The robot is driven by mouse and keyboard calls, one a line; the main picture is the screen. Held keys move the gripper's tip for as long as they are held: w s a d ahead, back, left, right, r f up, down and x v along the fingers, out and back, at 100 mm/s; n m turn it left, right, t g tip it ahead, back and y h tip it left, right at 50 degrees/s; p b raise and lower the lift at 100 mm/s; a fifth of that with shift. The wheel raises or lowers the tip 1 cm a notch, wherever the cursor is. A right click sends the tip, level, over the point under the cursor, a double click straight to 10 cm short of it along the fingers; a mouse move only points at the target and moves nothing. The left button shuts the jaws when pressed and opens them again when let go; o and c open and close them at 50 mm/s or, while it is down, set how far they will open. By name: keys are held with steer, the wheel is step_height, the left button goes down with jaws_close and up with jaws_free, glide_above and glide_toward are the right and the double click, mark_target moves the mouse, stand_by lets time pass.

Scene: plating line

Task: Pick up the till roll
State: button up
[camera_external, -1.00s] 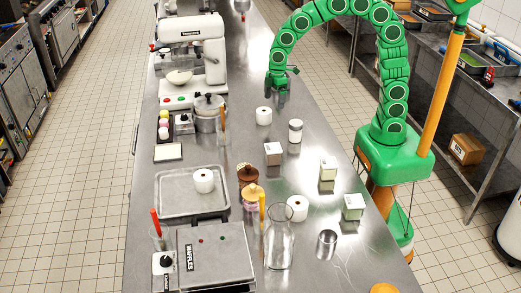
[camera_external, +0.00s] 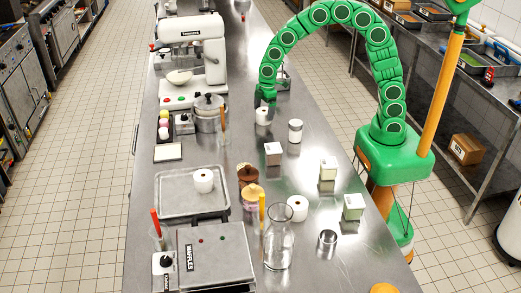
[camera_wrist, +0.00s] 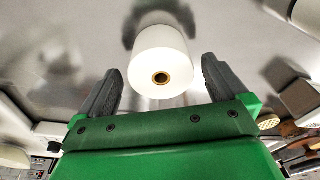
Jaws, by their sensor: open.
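A white till roll (camera_wrist: 160,56) with a brown core ring stands on the steel worktop, its end facing the wrist camera. My gripper (camera_wrist: 160,85) is open, with one dark finger to each side of the roll's near part. I cannot tell whether the fingers touch it. In the external view this roll (camera_external: 263,117) is just under my gripper (camera_external: 264,103), which partly covers it. Two similar white rolls show in the external view: one on the grey tray (camera_external: 204,181) and one on the worktop beside the glass jug (camera_external: 298,207).
A white canister (camera_external: 295,131) and a small box (camera_external: 273,154) stand nearby on the right. A lidded steel pot (camera_external: 208,117) stands to the left. The grey tray (camera_external: 165,208) and a waffle maker (camera_external: 217,258) are closer to the camera. Bare worktop lies around the roll.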

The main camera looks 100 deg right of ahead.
steer(key=shift+w+a+f, duration=0.1)
steer(key=shift+w+f, duration=0.05)
steer(key=shift+f, duration=1.3)
steer(key=c, duration=1.1)
steer(key=shift+r, duration=0.6)
step_height(320, 180, up, 2)
steer(key=shift+r, duration=0.15)
steer(key=s+a+r, duration=0.3)
steer(key=s+r, duration=0.6)
steer(key=s, duration=0.4)
steer(key=shift+s+a+r, duration=0.2)
steer(key=shift+a+r, duration=0.1)
steer(key=shift+a, duration=0.1)
